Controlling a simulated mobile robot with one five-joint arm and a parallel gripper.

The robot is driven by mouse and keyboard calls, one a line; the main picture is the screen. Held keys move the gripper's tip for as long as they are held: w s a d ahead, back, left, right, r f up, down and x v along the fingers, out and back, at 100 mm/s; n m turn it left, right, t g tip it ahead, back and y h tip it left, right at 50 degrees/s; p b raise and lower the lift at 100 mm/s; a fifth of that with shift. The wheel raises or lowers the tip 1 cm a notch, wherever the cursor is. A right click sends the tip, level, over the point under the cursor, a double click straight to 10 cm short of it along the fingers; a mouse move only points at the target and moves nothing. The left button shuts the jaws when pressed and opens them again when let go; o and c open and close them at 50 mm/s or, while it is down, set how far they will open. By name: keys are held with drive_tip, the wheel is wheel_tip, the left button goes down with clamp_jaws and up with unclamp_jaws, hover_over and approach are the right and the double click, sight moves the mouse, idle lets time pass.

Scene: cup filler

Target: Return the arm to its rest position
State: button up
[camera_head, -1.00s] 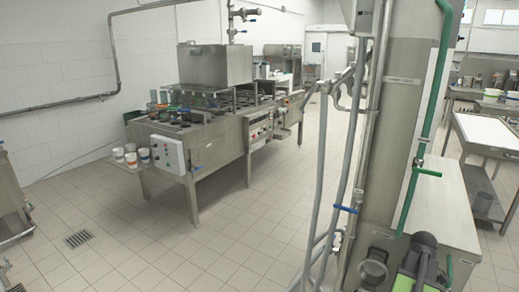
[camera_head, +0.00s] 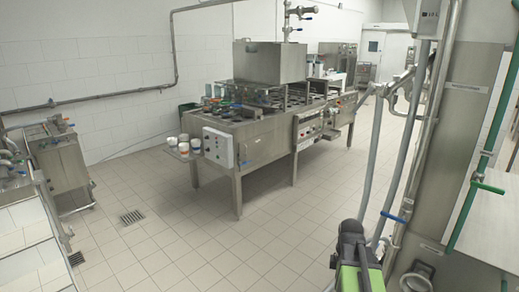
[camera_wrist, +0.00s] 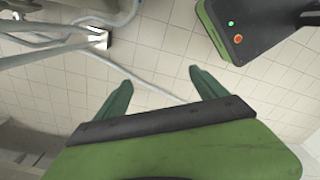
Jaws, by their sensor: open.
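My gripper (camera_wrist: 162,82) shows in the wrist view with its two green fingers spread apart. In the head view a green and black part of my arm (camera_head: 354,255) stands upright at the bottom, right of the middle. The fingers cannot be made out there. A green and black body with a green and a red button, which looks like my own base, is at the top right of the wrist view.
A steel filling machine (camera_head: 268,158) with several cups (camera_head: 195,147) at its left end stands beyond open tiled floor (camera_head: 215,245). Pipes (camera_head: 385,155) and a steel column (camera_head: 455,130) rise close by on the right. Another steel unit (camera_head: 58,168) stands at the left.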

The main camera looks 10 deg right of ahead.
drive_tip(key=a+m, duration=1.2)
drive_tip(key=a, duration=1)
drive_tip(key=shift+w+a+r+m, duration=0.2)
drive_tip(key=shift+r+m, duration=0.2)
